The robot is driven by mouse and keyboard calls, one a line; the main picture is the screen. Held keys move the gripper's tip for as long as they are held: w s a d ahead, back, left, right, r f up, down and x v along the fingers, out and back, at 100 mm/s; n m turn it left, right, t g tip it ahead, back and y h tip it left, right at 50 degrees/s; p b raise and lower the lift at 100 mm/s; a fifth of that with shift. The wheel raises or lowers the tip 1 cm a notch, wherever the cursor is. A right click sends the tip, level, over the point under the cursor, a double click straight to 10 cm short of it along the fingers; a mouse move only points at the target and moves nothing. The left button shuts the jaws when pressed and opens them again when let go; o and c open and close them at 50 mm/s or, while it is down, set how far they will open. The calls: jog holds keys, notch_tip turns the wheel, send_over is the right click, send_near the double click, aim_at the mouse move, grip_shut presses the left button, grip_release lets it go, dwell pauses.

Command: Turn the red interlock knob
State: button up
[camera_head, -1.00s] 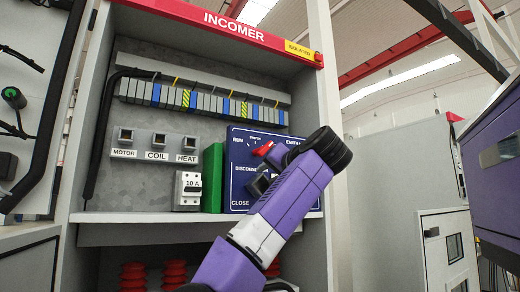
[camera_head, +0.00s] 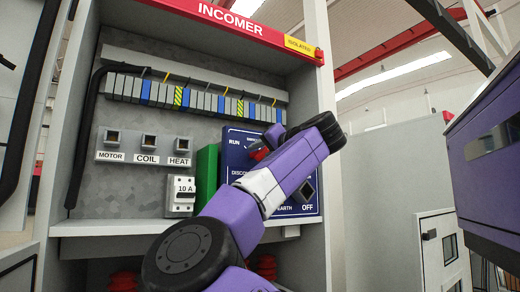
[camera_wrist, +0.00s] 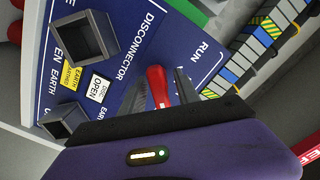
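The red interlock knob (camera_wrist: 157,85) sits on the blue disconnector panel (camera_wrist: 135,20). In the head view a small piece of the red knob (camera_head: 259,151) shows on the panel (camera_head: 236,165), left of my purple forearm, which covers much of the panel. In the wrist view my gripper (camera_wrist: 160,80) has its two dark fingers apart, one on each side of the knob. I cannot tell whether either finger touches it. In the head view the fingers are hidden behind my arm.
Two dark square sockets (camera_wrist: 84,38) (camera_wrist: 65,122) are on the panel beside the knob. A green block (camera_head: 206,175) and a 10 A breaker (camera_head: 181,196) stand left of the panel. The cabinet's side wall (camera_head: 328,150) is close on the right; a terminal row (camera_head: 195,97) runs above.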

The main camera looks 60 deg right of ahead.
jog(key=shift+w+d, duration=0.1)
jog(key=shift+w, duration=0.1)
grip_shut()
jog(key=shift+f+n+b, duration=0.1)
jog(key=shift+n+b, duration=0.2)
jog(key=shift+b, duration=0.05)
jog(key=shift+n, duration=0.4)
grip_release()
jog(key=shift+s, duration=0.1)
jog(key=b+v, duration=0.3)
jog(key=v, duration=0.4)
jog(key=shift+s+a+b, duration=0.25)
jog(key=shift+s+b, duration=0.05)
jog(key=shift+b, duration=0.05)
